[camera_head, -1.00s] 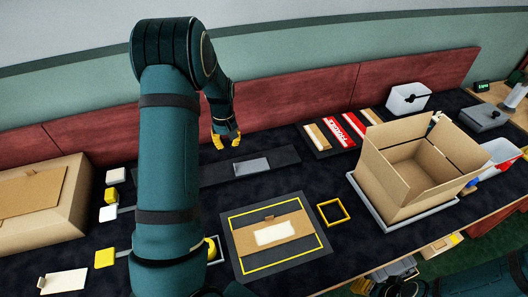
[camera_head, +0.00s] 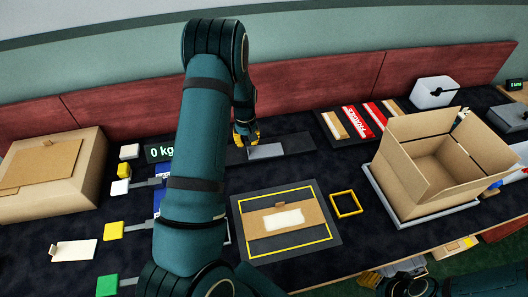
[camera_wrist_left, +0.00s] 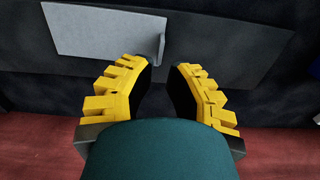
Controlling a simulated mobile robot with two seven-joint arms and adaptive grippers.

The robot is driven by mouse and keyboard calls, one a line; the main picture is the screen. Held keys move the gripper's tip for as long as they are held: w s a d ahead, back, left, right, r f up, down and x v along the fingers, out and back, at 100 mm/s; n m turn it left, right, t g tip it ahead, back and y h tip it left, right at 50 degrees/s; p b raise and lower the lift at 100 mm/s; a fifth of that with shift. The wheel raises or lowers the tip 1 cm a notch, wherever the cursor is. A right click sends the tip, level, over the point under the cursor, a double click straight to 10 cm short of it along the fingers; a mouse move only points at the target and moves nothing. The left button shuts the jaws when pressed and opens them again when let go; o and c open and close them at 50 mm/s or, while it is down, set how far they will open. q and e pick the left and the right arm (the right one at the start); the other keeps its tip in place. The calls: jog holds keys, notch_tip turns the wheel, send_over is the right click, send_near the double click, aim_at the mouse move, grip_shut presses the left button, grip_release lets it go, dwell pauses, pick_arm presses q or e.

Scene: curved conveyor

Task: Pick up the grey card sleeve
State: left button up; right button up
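The grey card sleeve (camera_head: 266,151) lies flat on a dark strip behind the yellow-outlined mat. In the left wrist view the sleeve (camera_wrist_left: 95,30) has a small upright tab at one end. My left gripper (camera_head: 246,138) is low over the sleeve's left end. In the left wrist view its yellow fingers (camera_wrist_left: 160,66) are open, with the tab just ahead of the gap between their tips. I see no contact with the tab. Dark parts of my right arm show at the bottom right of the head view; its fingers cannot be made out clearly.
An open cardboard box (camera_head: 425,185) stands on a grey tray at right. A flat cardboard piece lies on the yellow-outlined mat (camera_head: 322,237). Red and brown flat packs (camera_head: 355,121) lie behind. A closed carton (camera_head: 55,180) stands at far left. A display (camera_head: 160,152) reads 0 kg.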

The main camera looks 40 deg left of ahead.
aim_at(265, 149)
pick_arm(q)
jog(key=f, duration=0.4)
jog(key=shift+w+a+f+b, duration=0.1)
jog(key=shift+w+a+b, duration=0.1)
jog(key=shift+b, duration=0.15)
grip_shut()
